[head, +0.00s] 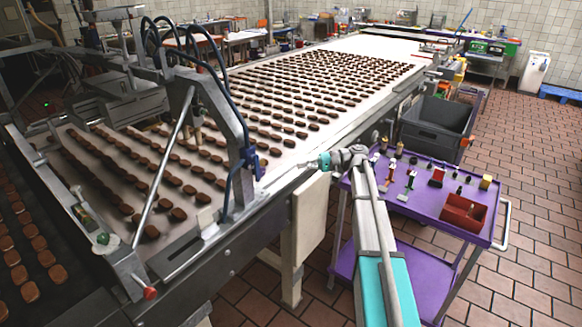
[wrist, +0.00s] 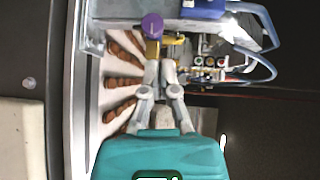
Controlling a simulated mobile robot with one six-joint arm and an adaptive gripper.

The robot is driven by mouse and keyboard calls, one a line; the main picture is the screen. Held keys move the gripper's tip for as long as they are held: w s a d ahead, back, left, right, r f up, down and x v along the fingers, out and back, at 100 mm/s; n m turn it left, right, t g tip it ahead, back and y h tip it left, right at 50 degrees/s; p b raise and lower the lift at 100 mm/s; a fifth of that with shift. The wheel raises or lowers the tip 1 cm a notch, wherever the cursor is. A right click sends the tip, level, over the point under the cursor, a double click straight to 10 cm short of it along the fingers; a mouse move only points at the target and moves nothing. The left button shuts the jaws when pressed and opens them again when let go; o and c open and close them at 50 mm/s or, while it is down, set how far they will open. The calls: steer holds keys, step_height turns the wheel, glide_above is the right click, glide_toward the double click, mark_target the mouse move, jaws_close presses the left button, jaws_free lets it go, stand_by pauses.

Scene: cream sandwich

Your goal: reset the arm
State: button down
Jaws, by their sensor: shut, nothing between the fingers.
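My arm rises from the bottom of the head view beside the conveyor. My gripper (head: 305,164) is at its far end, pointing left over the conveyor's near edge. In the wrist view my gripper (wrist: 159,68) has its grey fingers together with nothing between them. A purple knob on a brass-coloured fitting (wrist: 152,25) appears just beyond the fingertips; I cannot tell whether they touch.
The conveyor (head: 290,172) carries rows of brown biscuits, with a metal frame and blue hoses (head: 237,130) above it. A purple cart (head: 415,212) with small tools and a red box (head: 463,212) stands right of my arm.

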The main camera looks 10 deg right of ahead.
steer(key=shift+d, duration=0.4)
steer(key=s+a+f+g+h, duration=0.1)
steer(key=s+a+f+h, duration=0.75)
steer(key=s+f, duration=0.35)
steer(key=s+d+f+h, duration=0.1)
steer(key=s+f+h, duration=0.1)
steer(key=s+h, duration=0.2)
steer(key=s+d+f+h+p, duration=0.1)
steer(key=s+h, duration=0.3)
steer(key=s, duration=0.6)
steer(key=shift+s+d+f+h, duration=0.2)
steer(key=shift+d+f+h, duration=0.15)
steer(key=shift+d+f, duration=0.25)
